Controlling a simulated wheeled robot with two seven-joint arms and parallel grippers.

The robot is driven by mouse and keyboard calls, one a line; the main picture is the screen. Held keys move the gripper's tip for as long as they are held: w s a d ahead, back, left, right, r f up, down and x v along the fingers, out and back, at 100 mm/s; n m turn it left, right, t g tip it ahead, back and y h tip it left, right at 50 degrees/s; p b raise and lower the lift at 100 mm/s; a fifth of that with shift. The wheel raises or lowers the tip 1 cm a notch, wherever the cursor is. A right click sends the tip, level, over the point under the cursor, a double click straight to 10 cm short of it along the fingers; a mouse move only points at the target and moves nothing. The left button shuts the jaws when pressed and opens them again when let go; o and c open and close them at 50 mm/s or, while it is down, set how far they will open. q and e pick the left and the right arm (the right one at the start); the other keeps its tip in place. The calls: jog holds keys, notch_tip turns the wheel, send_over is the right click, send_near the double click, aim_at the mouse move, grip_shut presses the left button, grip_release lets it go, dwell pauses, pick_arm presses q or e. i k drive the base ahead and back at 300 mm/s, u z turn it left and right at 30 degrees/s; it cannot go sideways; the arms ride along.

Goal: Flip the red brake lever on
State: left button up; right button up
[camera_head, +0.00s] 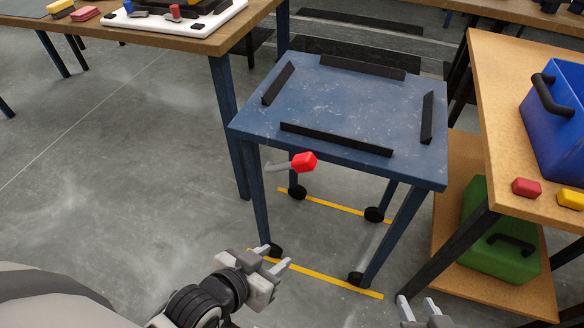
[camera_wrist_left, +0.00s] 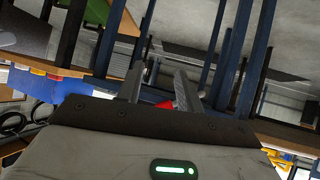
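The red brake lever (camera_head: 304,162) has a red knob on a grey stem. It sticks out below the front edge of the blue cart (camera_head: 345,110), near its front left leg. My left gripper (camera_head: 274,256) is open and empty, lower in the picture than the lever and apart from it. In the left wrist view, a red patch that looks like the lever knob (camera_wrist_left: 165,104) shows between the two spread fingers of my left gripper (camera_wrist_left: 158,85), partly hidden by the gripper body. My right gripper (camera_head: 416,302) is at the bottom edge, open and empty.
The cart has black rails on top and black wheels by yellow floor lines (camera_head: 330,280). A wooden shelf table (camera_head: 500,90) at right holds a blue crate (camera_head: 560,125), with a green crate (camera_head: 500,240) below. A workbench (camera_head: 190,42) stands at upper left. Floor left of the cart is clear.

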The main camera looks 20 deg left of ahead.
aim_at(304, 162)
jog(key=k, duration=0.5)
jog(key=z, duration=1.35)
jog(key=i, duration=0.85)
jog(key=u, duration=2)
